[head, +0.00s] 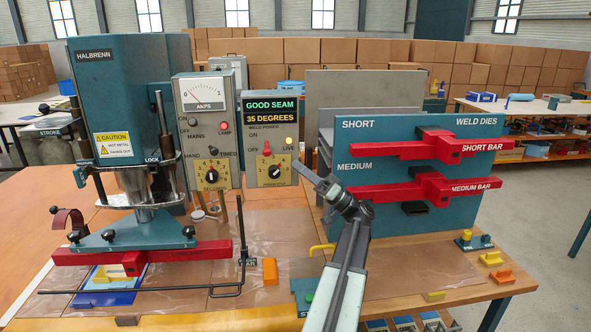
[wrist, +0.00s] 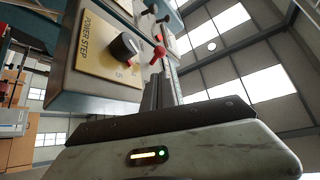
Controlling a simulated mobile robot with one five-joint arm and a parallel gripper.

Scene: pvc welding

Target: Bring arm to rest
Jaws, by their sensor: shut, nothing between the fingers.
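My arm rises from the bottom of the head view and bends at a joint right of the control boxes. My gripper (head: 300,167) points up and to the left from that joint, close to the right-hand control box (head: 270,138). It is shut and empty. In the wrist view the control box (wrist: 62,75) is near, at upper left, with a black POWER STEP knob (wrist: 124,47) and a red switch (wrist: 156,54). I cannot tell whether the gripper touches the box.
The teal welding press (head: 115,100) stands at left, above a red bar (head: 190,252). A teal die rack (head: 410,165) at right holds the red short bar (head: 430,147) and medium bar (head: 435,188). An orange block (head: 270,271) lies on the bench. The display reads GOOD SEAM, 35 DEGREES.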

